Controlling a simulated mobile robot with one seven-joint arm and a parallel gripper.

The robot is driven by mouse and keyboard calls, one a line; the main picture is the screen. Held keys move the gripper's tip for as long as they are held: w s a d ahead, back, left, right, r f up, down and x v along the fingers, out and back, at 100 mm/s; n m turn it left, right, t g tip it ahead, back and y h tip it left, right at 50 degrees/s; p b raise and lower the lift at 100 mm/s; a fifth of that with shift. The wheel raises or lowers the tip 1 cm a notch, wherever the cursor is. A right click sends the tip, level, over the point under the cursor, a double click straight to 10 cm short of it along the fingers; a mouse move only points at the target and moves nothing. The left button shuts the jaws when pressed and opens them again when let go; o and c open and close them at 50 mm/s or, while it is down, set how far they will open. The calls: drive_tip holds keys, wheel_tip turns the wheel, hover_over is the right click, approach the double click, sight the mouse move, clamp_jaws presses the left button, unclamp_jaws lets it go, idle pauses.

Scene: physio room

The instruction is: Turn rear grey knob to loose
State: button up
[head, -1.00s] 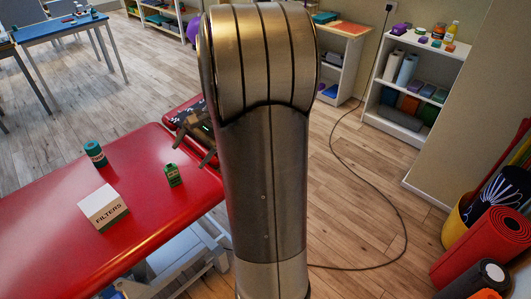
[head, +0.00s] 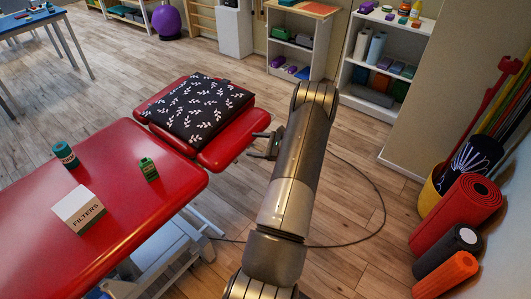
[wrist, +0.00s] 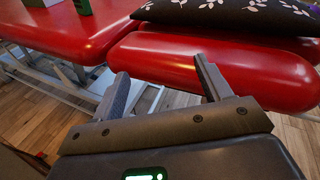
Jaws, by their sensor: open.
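No grey knob can be made out in either view. The red treatment table (head: 135,235) has a separate red end section (head: 232,148), which also shows in the wrist view (wrist: 215,72). My gripper (head: 266,145) is beside the right edge of this end section, partly hidden by my arm. In the wrist view my gripper (wrist: 160,74) has its two fingers wide apart with nothing between them. They point at the padded side of the end section. Pale metal frame parts (wrist: 150,100) show beneath the pads.
A black leaf-patterned cushion (head: 197,108) lies on the end section. A teal tub (head: 66,154), a green bottle (head: 148,169) and a filters box (head: 78,209) stand on the table. A cable (head: 380,200) crosses the floor. Rolled mats (head: 457,214) stand right.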

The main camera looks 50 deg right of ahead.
sight(258, 148)
drive_tip(key=s+d+f+m+t+h, duration=0.3)
drive_tip(key=s+d+f+m+h, duration=0.3)
drive_tip(key=s+d+f, duration=0.4)
drive_tip(key=w, duration=0.3)
drive_tip(key=w+a+f, duration=0.1)
drive_tip(key=w, duration=0.3)
drive_tip(key=w+a, duration=0.1)
drive_tip(key=w, duration=0.3)
drive_tip(key=shift+w+a+f, duration=0.1)
drive_tip(key=shift+w+f, duration=0.1)
drive_tip(key=c, duration=1)
